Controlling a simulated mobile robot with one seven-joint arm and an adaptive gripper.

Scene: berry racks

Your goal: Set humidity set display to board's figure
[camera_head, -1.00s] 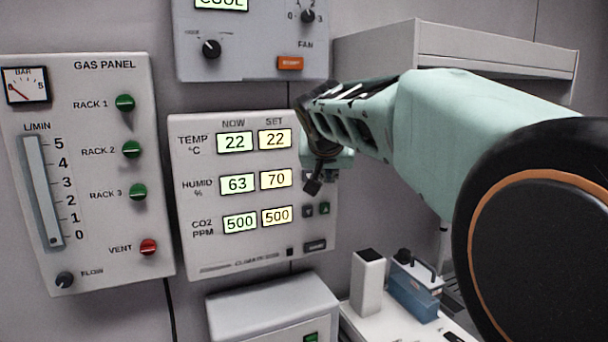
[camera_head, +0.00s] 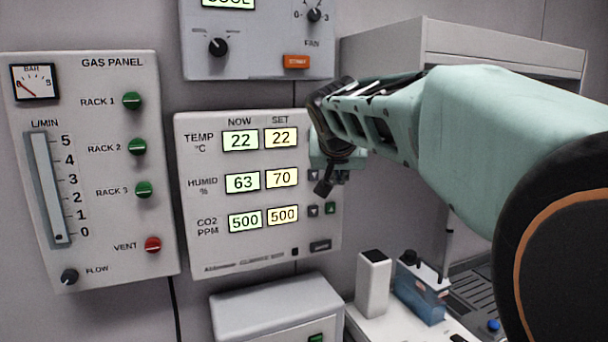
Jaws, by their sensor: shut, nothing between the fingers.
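The climate panel (camera_head: 215,255) is on the wall at the middle. Its humidity row reads NOW 63 (camera_head: 242,181) and humidity SET display 70 (camera_head: 282,177). I cannot tell whether the tip touches the panel. No board with a figure is in view.
The gas panel (camera_head: 100,235) with green and red knobs hangs at left. A cooling panel (camera_head: 260,65) is above and a grey box (camera_head: 275,302) below. A shelf (camera_head: 470,40), a white block (camera_head: 373,285) and a blue device (camera_head: 420,295) are at right.

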